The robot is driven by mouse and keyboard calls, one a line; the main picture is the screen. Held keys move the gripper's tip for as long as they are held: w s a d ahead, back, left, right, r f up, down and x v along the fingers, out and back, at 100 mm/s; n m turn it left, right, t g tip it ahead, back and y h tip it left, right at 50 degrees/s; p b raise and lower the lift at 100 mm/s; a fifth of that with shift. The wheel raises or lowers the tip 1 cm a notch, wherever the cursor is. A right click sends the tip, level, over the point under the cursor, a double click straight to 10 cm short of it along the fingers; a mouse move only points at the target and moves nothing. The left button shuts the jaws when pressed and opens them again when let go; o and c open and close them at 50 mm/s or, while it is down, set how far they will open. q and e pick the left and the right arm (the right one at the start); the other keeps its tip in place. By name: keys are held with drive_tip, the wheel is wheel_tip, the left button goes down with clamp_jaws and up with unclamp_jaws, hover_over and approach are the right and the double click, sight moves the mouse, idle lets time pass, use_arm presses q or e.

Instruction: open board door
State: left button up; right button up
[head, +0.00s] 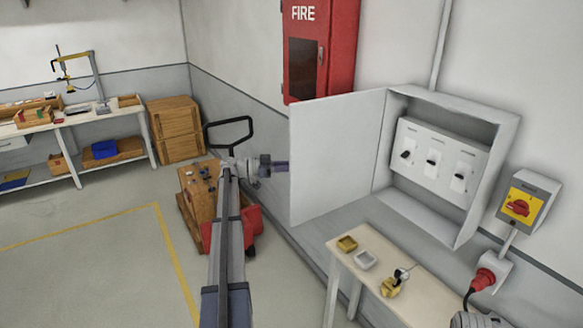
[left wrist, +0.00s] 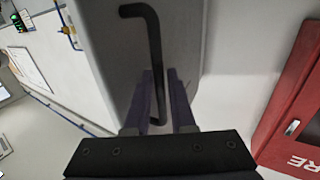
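The grey board door (head: 337,155) stands swung wide open on the left side of the wall board (head: 455,105), with its inner face towards the head camera. My left gripper (head: 280,167) is at the door's free edge, its fingertips partly hidden behind the panel. In the left wrist view the dark bar handle (left wrist: 154,45) runs down the door's outer face. Its lower part lies between the two purple fingers of my left gripper (left wrist: 164,95), which look closed on it.
The red fire cabinet (head: 320,50) hangs above and behind the door. A small table (head: 415,290) with small bins stands below the board. A wooden crate cart (head: 200,195) is left of the door. Switches (head: 433,160) show inside the board.

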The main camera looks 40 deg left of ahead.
use_arm(q)
drive_tip(key=shift+o, duration=0.7)
drive_tip(key=shift+w, duration=0.15)
drive_tip(key=shift+o, duration=0.7)
drive_tip(key=shift+s+a, duration=0.15)
drive_tip(key=shift+s, duration=0.15)
drive_tip(key=v, duration=0.7)
drive_tip(key=shift+s+a, duration=0.25)
drive_tip(key=shift+s, duration=0.05)
drive_tip(key=shift+a, duration=0.1)
